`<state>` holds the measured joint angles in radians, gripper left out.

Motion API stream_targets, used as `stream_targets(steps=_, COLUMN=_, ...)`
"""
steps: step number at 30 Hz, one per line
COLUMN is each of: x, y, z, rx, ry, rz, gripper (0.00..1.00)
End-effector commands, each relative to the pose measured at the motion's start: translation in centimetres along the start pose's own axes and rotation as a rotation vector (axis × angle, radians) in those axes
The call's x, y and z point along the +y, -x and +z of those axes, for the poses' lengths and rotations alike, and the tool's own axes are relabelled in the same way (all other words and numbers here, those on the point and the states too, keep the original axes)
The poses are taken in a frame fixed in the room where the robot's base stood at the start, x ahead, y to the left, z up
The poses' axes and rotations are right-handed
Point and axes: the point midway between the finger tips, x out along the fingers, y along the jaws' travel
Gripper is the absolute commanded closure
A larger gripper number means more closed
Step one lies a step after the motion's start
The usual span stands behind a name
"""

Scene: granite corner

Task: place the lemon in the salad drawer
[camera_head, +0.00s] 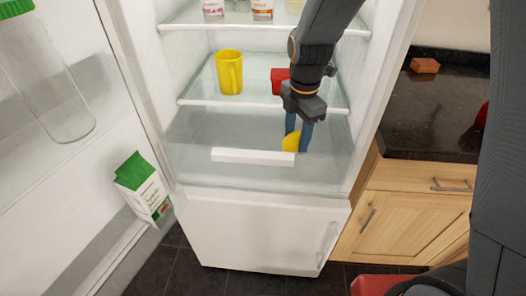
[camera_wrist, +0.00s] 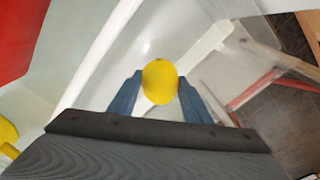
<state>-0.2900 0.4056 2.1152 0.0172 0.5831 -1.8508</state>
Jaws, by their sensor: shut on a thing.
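The yellow lemon (camera_head: 291,142) is between the blue fingers of my gripper (camera_head: 298,137), which is shut on it. In the wrist view the lemon (camera_wrist: 160,82) sits between the fingertips of the gripper (camera_wrist: 160,88). The salad drawer (camera_head: 200,135) is the clear bin at the bottom of the open fridge, with a white handle strip (camera_head: 266,157) at its front. My gripper points down at the drawer, behind the handle strip in the picture. I cannot tell how far the lemon is above the drawer floor.
A yellow mug (camera_head: 229,72) and a red object (camera_head: 279,80), partly hidden by my arm, stand on the shelf above the drawer. The open fridge door at left holds a carton (camera_head: 144,188) and a green-lidded jar (camera_head: 45,85). A dark counter (camera_head: 440,110) is at right.

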Motion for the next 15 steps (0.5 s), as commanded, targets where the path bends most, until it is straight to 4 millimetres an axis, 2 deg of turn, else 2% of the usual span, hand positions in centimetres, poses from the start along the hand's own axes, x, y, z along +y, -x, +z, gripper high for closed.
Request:
stream_targets(steps=9, x=-0.2, y=-4.6, z=-0.1, rx=0.001, ry=0.003, rz=-0.004, gripper=0.8)
stream_targets(steps=15, x=-0.2, y=-6.3, z=-0.1, rx=0.0, ry=0.003, rz=-0.001, gripper=0.8)
